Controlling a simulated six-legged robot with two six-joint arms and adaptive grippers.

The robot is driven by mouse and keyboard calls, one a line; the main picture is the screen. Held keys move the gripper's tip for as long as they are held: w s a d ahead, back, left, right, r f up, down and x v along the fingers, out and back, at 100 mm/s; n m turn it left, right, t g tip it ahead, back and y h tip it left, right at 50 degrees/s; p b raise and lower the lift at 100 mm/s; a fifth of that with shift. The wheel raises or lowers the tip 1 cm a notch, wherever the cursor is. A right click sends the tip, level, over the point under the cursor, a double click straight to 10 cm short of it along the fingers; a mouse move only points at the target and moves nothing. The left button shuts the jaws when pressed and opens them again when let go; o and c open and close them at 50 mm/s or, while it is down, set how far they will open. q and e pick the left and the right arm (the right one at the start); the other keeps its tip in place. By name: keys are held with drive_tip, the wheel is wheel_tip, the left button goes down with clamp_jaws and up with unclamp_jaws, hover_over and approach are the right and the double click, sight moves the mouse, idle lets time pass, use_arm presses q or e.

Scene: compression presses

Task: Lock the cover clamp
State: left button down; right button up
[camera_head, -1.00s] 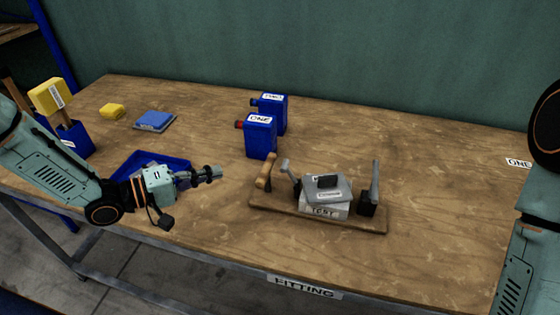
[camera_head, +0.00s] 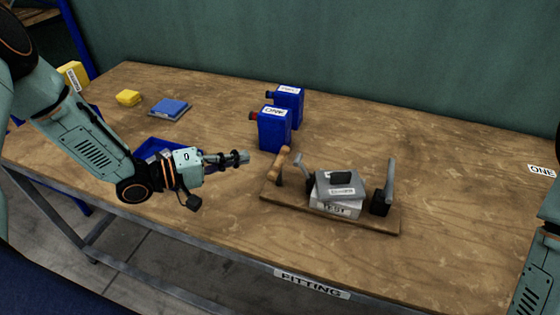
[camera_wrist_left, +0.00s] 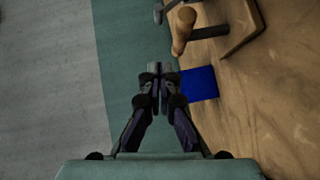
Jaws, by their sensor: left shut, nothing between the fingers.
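The clamp fixture stands on a wooden board (camera_head: 275,198) on the table. A grey cover (camera_head: 338,186) with a dark knob lies on a pale block marked TEST (camera_head: 335,208), between upright metal parts. A wooden clamp handle (camera_head: 280,162) stands tilted at the left end of the board. It also shows at the top of the left wrist view (camera_wrist_left: 183,30). My left gripper (camera_head: 245,158) is shut and empty, to the left of the handle and apart from it. In the left wrist view its fingertips (camera_wrist_left: 158,68) are together below the handle. My right gripper is out of view.
Two blue canisters (camera_head: 274,130) stand behind the fixture. A blue tray (camera_head: 150,150) lies behind my left wrist. A blue pad (camera_head: 170,108) and a yellow block (camera_head: 128,97) lie at the back left. The table front (camera_head: 310,284) is marked FITTING. The table right of the board is clear.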

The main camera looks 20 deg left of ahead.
sight(280, 167)
use_arm(q)
drive_tip(key=x, duration=0.3)
drive_tip(key=s+d+x, duration=0.1)
drive_tip(key=x, duration=0.1)
drive_tip(key=b+x, duration=0.1)
drive_tip(key=x, duration=0.2)
drive_tip(key=shift+d+f, duration=0.2)
drive_tip(key=shift+d, duration=0.2)
drive_tip(key=shift+d+f, duration=0.1)
drive_tip(key=shift+d, duration=0.6)
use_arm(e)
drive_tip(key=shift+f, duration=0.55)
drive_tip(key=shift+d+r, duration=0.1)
